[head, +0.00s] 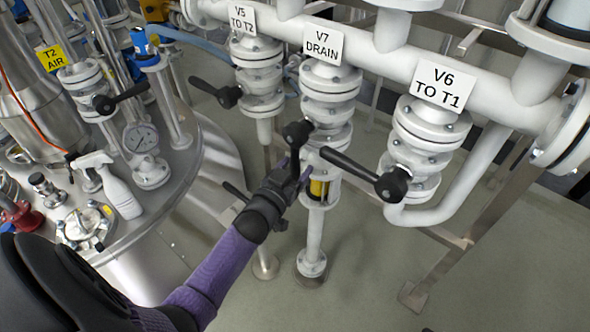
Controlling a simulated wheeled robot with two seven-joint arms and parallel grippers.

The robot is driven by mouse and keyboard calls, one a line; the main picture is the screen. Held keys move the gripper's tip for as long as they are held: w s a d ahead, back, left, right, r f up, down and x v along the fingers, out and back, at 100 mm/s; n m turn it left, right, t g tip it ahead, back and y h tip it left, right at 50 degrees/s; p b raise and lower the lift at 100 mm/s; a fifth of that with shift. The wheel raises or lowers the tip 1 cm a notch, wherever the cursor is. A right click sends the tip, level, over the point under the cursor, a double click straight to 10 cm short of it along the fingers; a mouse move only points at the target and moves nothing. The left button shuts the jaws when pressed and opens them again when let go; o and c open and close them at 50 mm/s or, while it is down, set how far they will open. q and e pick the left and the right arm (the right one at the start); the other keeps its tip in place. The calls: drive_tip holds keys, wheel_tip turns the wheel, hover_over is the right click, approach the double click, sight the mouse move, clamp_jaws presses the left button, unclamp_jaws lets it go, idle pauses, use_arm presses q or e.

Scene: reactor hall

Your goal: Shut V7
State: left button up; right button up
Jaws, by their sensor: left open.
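The V7 DRAIN valve (326,95) is a white flanged valve in the middle of the head view, under its white label (323,43). Its black handle (297,132) has its round hub at the front left of the valve body, and its lever seems to run down towards my left gripper. My left gripper (296,174), on a purple arm, is open just below the hub, with its fingers at the lever. Whether the fingers touch the lever is hard to tell, as the dark parts merge. My right gripper is not in view.
The V6 valve (425,125) stands to the right, its black lever (350,170) reaching left close to my gripper. The V5 valve (259,75) stands to the left with its own lever. A tank top with a gauge (140,138) and white spray bottle (120,190) is at left.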

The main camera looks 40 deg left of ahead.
use_arm(q)
clamp_jaws()
idle(0.5)
idle(0.8)
